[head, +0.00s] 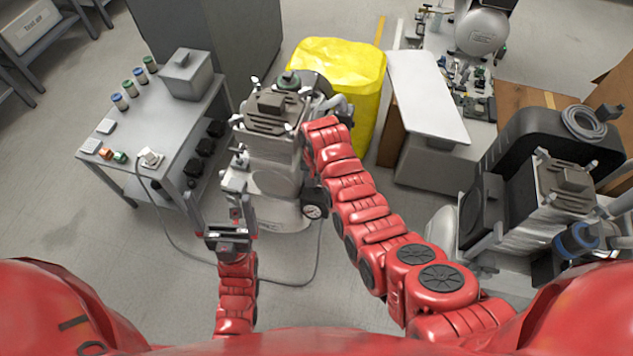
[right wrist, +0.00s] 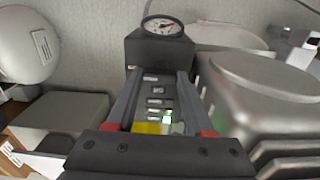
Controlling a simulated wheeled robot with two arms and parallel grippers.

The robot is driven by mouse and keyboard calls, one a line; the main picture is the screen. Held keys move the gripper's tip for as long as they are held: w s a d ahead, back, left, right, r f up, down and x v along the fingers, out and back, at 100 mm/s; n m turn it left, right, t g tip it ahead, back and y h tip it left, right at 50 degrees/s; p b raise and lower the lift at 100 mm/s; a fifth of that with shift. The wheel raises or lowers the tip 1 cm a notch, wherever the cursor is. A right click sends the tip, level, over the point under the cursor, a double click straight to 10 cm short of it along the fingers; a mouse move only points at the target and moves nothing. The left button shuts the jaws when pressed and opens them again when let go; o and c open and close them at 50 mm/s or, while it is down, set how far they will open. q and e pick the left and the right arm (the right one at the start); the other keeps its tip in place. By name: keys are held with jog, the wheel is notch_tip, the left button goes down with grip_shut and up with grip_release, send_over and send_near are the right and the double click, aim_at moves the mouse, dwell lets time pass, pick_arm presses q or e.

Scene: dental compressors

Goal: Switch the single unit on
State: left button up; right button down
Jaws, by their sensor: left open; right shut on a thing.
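A grey compressor (head: 272,180) with a pale tank and finned head stands on the floor in front of me. My right arm reaches to its right side, and that gripper's tips are hidden in the head view. In the right wrist view my right gripper (right wrist: 158,82) has its fingers along both sides of a dark switch box (right wrist: 155,50) with small labels, and is shut on it. A round pressure gauge (right wrist: 162,26) sits on top of the box. My left gripper (head: 222,212) is open and empty, low in front of the compressor's left side.
A grey table (head: 170,118) with small jars and a socket stands at left. A cable runs from it across the floor. A yellow bag (head: 345,75) is behind the compressor. A white-topped bench (head: 428,95) and another compressor with a black casing (head: 545,150) are at right.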

jog(key=shift+c, duration=1.4)
grip_release()
jog(key=shift+r, duration=0.1)
notch_tip(320, 180, up, 7)
jog(key=shift+w+r, duration=0.15)
notch_tip(320, 180, up, 10)
jog(key=p, duration=0.7)
jog(key=shift+p, duration=0.35)
